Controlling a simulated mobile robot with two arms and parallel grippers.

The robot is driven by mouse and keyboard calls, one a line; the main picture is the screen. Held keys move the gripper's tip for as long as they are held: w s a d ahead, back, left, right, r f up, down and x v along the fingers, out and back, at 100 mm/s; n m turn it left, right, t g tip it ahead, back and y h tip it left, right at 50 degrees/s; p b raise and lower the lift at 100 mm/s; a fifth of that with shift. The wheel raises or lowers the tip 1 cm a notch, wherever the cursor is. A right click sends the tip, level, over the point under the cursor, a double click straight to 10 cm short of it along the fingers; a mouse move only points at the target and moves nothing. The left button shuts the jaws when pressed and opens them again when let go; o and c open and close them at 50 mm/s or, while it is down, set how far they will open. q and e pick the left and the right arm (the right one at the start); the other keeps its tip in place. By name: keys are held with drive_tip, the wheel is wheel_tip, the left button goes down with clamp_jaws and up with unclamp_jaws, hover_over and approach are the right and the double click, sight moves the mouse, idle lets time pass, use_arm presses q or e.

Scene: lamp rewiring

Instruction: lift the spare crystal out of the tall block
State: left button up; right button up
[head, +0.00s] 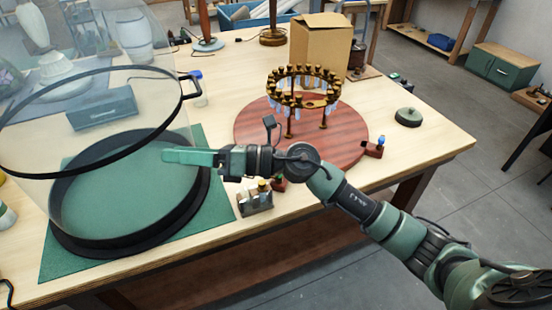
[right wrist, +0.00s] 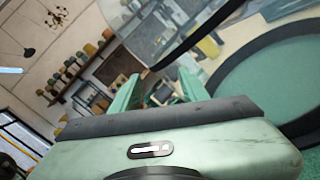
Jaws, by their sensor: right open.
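A small red-brown block (head: 374,150) stands at the right edge of the round wooden turntable, with a blue piece (head: 381,140) upright on top that looks like a crystal. Another small red block (head: 278,183) sits at the table's front edge, partly hidden by my right arm. I cannot tell for certain which is the tall block. My right gripper (head: 172,156) points left above the green tray, far left of both blocks. Its fingers are apart and empty in the right wrist view (right wrist: 160,90). My left gripper is out of view.
A brass ring frame with hanging crystals (head: 303,90) stands on the turntable (head: 250,130). A clear dome with black rim (head: 100,75) is at left, over the black-rimmed round tray (head: 190,205). A small container (head: 255,203) is at the front edge; a cardboard box (head: 318,50) stands behind.

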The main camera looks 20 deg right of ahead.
wheel_tip(320, 180, down, 4)
drive_tip(key=d+n+g+h, duration=0.1)
drive_tip(key=n+g+h, duration=0.2)
drive_tip(key=n, duration=0.1)
drive_tip(key=n+g+h, duration=0.3)
drive_tip(key=n+h, duration=0.1)
drive_tip(key=h, duration=0.6)
approach(263, 182)
drive_tip(key=p+x, duration=0.2)
drive_tip(key=x, duration=0.5)
drive_tip(key=shift+a+f, duration=0.1)
drive_tip(key=shift+f, duration=0.05)
drive_tip(key=shift+x, duration=0.75)
clamp_jaws()
drive_tip(key=shift+p, duration=0.3)
